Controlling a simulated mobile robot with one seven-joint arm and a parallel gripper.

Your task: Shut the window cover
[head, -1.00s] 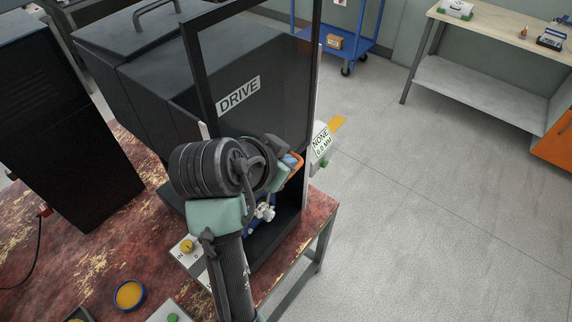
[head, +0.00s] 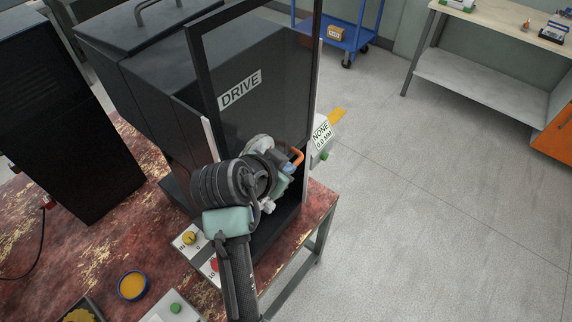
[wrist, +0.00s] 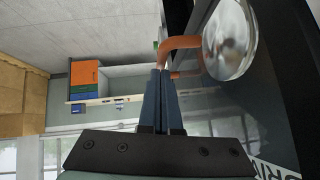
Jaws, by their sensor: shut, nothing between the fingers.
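The window cover (head: 285,65) is a dark see-through pane in a black frame, standing raised on the front of the black machine marked DRIVE. The space below it looks open, but my arm hides much of its lower edge. An orange handle (head: 297,156) shows near its lower right. In the wrist view the orange handle (wrist: 182,42) is bent, next to a shiny round disc (wrist: 230,40). My gripper (wrist: 160,72) is shut and empty, its blue fingertips right at the handle; I cannot tell if they touch. In the head view my gripper (head: 287,168) is partly hidden by my wrist.
A yellow knob (head: 189,238) and a red button (head: 214,264) sit on a panel at the worn red table's front. A blue-rimmed dish (head: 132,286) stands at the left. A black cabinet (head: 70,130) is further left. Open floor lies right.

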